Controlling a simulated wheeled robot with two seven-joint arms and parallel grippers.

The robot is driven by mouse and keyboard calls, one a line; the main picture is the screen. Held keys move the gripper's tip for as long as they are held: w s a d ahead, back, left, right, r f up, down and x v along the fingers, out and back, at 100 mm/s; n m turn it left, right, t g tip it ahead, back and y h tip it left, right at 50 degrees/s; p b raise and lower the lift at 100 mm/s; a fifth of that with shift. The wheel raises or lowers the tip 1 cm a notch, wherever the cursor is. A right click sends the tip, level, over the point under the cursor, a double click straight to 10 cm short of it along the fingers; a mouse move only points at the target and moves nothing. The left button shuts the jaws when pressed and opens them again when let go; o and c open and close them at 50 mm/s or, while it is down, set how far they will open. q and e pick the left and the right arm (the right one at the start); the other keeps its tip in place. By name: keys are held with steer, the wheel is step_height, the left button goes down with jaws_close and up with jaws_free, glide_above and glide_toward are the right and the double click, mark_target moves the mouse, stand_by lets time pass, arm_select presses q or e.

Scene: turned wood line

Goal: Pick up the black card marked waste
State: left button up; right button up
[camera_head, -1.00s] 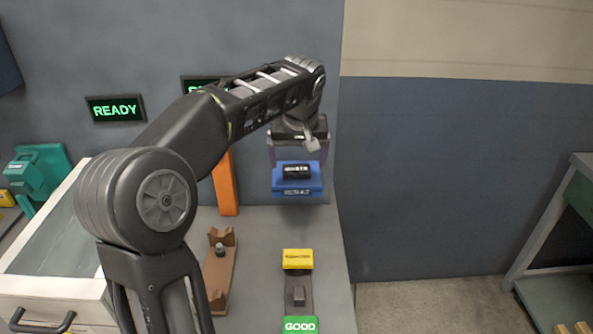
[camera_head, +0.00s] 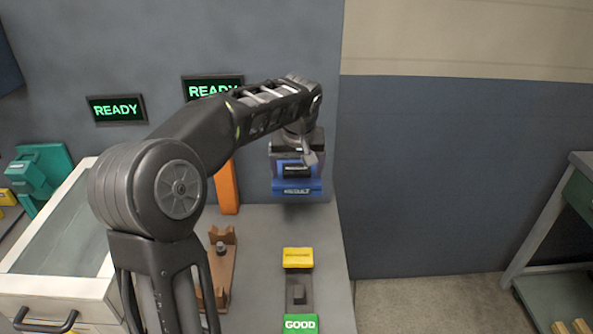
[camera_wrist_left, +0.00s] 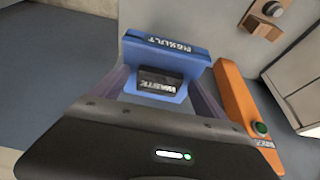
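The small black card marked waste (camera_head: 296,171) sits at the blue holder marked RESULT (camera_head: 297,188) near the wall. In the left wrist view the card (camera_wrist_left: 157,82) lies against the blue holder (camera_wrist_left: 165,53), its lettering upside down. My left gripper (camera_head: 297,165) is over the holder. Its fingers are spread wide, one on each side of the card, with a visible gap to it in the left wrist view. It holds nothing. My right gripper is not in view.
An orange post (camera_head: 227,188) stands left of the holder. A yellow block (camera_head: 298,258) and a green GOOD block (camera_head: 300,324) lie nearer on the grey table (camera_head: 262,230). A brown wooden cradle (camera_head: 220,267) is left of them. Floor lies open to the right.

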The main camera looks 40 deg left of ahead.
mark_target(297, 173)
arm_select(q)
steer(key=c, duration=1.3)
step_height(297, 173, up, 10)
stand_by(0.6)
